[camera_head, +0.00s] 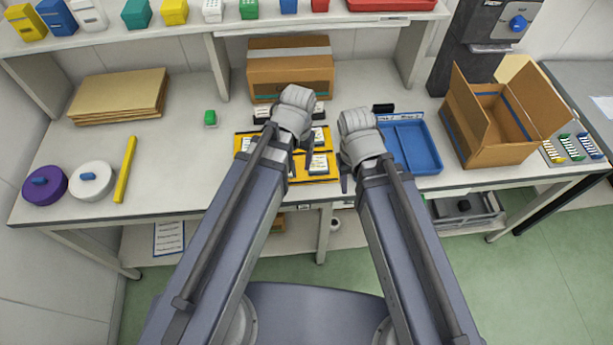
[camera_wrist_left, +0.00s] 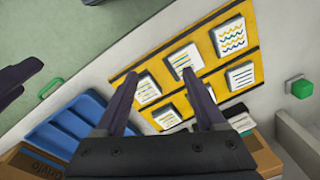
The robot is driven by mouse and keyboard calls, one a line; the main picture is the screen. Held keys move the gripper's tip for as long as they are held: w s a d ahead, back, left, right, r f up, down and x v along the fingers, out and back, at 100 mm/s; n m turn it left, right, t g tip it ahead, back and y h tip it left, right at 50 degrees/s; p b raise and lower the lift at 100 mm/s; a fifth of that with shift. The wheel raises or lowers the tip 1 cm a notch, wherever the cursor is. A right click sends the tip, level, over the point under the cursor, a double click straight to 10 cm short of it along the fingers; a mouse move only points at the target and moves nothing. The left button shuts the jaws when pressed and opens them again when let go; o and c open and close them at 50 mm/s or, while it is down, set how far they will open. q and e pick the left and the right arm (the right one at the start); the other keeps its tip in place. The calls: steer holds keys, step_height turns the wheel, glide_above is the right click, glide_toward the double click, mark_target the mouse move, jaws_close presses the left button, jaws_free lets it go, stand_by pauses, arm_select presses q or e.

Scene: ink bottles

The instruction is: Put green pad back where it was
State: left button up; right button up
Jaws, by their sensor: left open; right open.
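A small green block on a white base, apparently the green pad (camera_head: 210,118), stands on the bench left of the yellow mat. It also shows at the right edge of the left wrist view (camera_wrist_left: 300,89). The yellow mat (camera_head: 244,133) has a grid of compartments, several holding white cards with printed lines; my arms hide part of it. My left gripper (camera_head: 293,112) is over the mat; in the left wrist view its fingers (camera_wrist_left: 166,95) are spread with nothing between them. My right gripper (camera_head: 359,130) is open between the mat and the blue tray; its fingertips are mostly hidden.
The blue tray (camera_head: 428,150) and an open cardboard box (camera_head: 486,118) stand to the right. A closed box (camera_head: 290,75) is behind the mat. Purple (camera_head: 45,190) and white (camera_head: 92,188) round containers and a yellow bar (camera_head: 125,170) lie left.

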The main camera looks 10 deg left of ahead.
arm_select(q)
steer(key=s+d+m, duration=0.1)
steer(key=s+d, duration=0.2)
steer(key=s, duration=0.3)
steer(key=shift+d+g+y, duration=0.4)
